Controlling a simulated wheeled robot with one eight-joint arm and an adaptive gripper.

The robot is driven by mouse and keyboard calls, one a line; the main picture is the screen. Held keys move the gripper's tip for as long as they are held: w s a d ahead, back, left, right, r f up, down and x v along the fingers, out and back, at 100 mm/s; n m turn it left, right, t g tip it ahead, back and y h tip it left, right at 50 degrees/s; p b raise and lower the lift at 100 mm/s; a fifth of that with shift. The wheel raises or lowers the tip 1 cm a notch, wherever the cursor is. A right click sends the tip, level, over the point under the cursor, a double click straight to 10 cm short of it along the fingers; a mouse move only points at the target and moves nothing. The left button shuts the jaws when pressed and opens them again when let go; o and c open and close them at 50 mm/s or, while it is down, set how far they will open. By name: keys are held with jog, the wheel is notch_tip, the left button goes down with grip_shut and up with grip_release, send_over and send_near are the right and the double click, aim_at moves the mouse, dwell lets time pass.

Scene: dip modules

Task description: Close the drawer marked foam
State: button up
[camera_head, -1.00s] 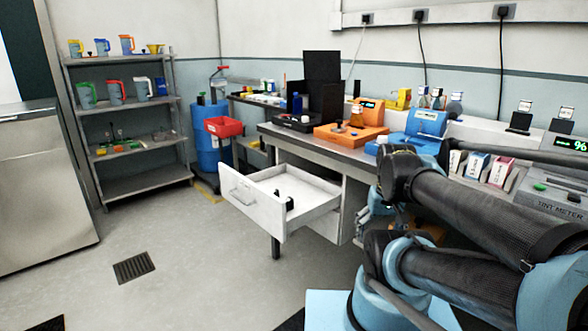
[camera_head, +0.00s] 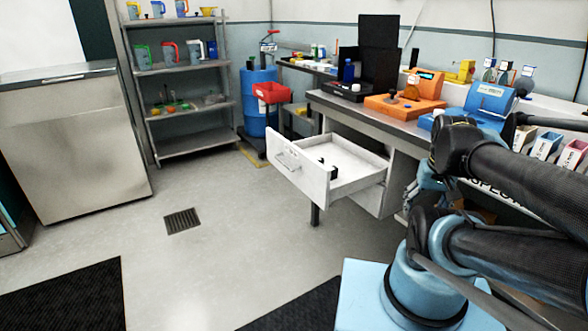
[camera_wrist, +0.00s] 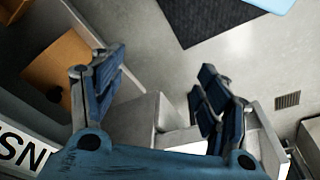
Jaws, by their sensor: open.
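A white drawer (camera_head: 348,188) stands pulled out from under the left end of the bench. Its front panel (camera_head: 279,152) carries a bar handle (camera_head: 288,160), and a small black object (camera_head: 328,169) lies inside. No foam marking is readable on it. My gripper (camera_head: 418,192) is right of the drawer, apart from its front and partly hidden by my arm. In the wrist view my gripper (camera_wrist: 155,92) is open, its two blue fingers wide apart with nothing held. A pale box-like surface (camera_wrist: 140,120) shows between and beyond them; I cannot tell which part it is.
The bench (camera_head: 365,117) carries an orange device (camera_head: 405,105) and a black box (camera_head: 350,90). A blue drum (camera_head: 258,95) with a red bin (camera_head: 272,92) stands behind the drawer. A shelf (camera_head: 190,145) is at the back left. The floor in front of the drawer is clear, with a drain (camera_head: 182,221).

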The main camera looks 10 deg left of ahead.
aim_at(300, 174)
jog(key=shift+s+a+r+n, duration=0.15)
jog(key=shift+a+r+n, duration=0.05)
jog(key=shift+r+n, duration=0.1)
jog(key=c, duration=0.4)
jog(key=shift+w+a+r+n, duration=0.4)
jog(key=shift+w+r+n, duration=0.15)
jog(key=shift+w, duration=0.1)
jog(key=shift+w+a+r+n, duration=0.35)
jog(key=shift+w+r+n, duration=0.05)
jog(key=shift+w+n, duration=0.2)
grip_shut()
jog(key=w+a+r+n+h, duration=0.1)
jog(key=w+a+r+n, duration=0.2)
jog(key=w+a+n, duration=0.4)
jog(key=w+a+r+n, duration=0.3)
jog(key=a+n, duration=0.2)
jog(key=a, duration=0.4)
jog(key=a+f+n+h, duration=0.1)
jog(key=a+f+n, duration=0.2)
jog(key=a+n, duration=1.55)
jog(key=shift+w+a+f+m, duration=0.4)
jog(key=shift+w+f+m, duration=0.25)
jog(key=shift+f+m, duration=0.75)
jog(key=shift+w+a+f+m, duration=0.4)
jog(key=shift+w+f+m, duration=0.4)
jog(key=shift+f, duration=1.15)
jog(key=shift+w+a+f+m, duration=0.5)
jog(key=shift+f+m, duration=0.7)
jog(key=shift+f, duration=0.45)
